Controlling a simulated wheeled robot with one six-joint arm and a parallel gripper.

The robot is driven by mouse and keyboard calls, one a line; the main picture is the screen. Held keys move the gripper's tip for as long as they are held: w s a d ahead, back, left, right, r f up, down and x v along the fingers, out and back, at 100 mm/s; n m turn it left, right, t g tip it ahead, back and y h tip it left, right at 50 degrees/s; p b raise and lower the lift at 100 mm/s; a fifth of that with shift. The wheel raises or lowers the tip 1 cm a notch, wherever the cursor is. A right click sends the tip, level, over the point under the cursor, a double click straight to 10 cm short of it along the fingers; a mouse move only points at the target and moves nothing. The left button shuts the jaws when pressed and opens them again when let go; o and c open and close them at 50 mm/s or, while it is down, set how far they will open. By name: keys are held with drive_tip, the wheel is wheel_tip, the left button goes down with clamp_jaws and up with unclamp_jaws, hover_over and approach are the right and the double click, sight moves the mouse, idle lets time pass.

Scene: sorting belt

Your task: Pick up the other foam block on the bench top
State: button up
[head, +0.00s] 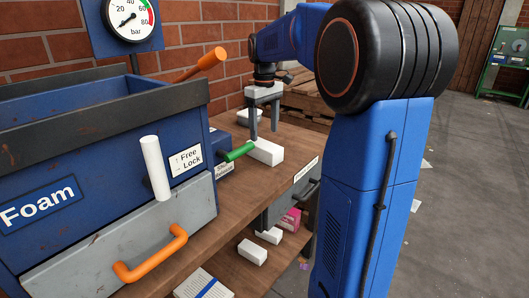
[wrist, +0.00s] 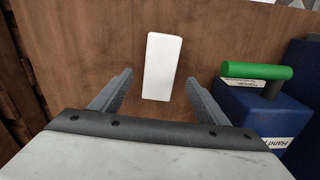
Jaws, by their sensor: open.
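A white foam block (head: 268,152) lies on the brown wooden bench top (head: 217,210), beside the green handle. In the wrist view the block (wrist: 162,65) lies lengthwise, centred ahead of the two fingertips. My gripper (head: 264,134) points down above the block, its grey fingers spread. In the wrist view my gripper (wrist: 160,88) is open, with a finger on each side of the block's line and nothing held. The exact height between fingertips and block is hard to tell.
A blue box with a green handle (head: 239,151) stands close beside the block. The blue Foam bin (head: 45,205) with orange handle (head: 150,255) fills the left. Below the bench top are white blocks (head: 252,251) and a pink box (head: 290,220). A brick wall stands behind.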

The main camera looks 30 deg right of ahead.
hover_over(268, 153)
drive_tip(key=s+a, duration=0.2)
drive_tip(key=a, duration=0.1)
drive_tip(key=shift+d+f, duration=0.1)
drive_tip(key=shift+f, duration=3.3)
drive_tip(key=c, duration=1.1)
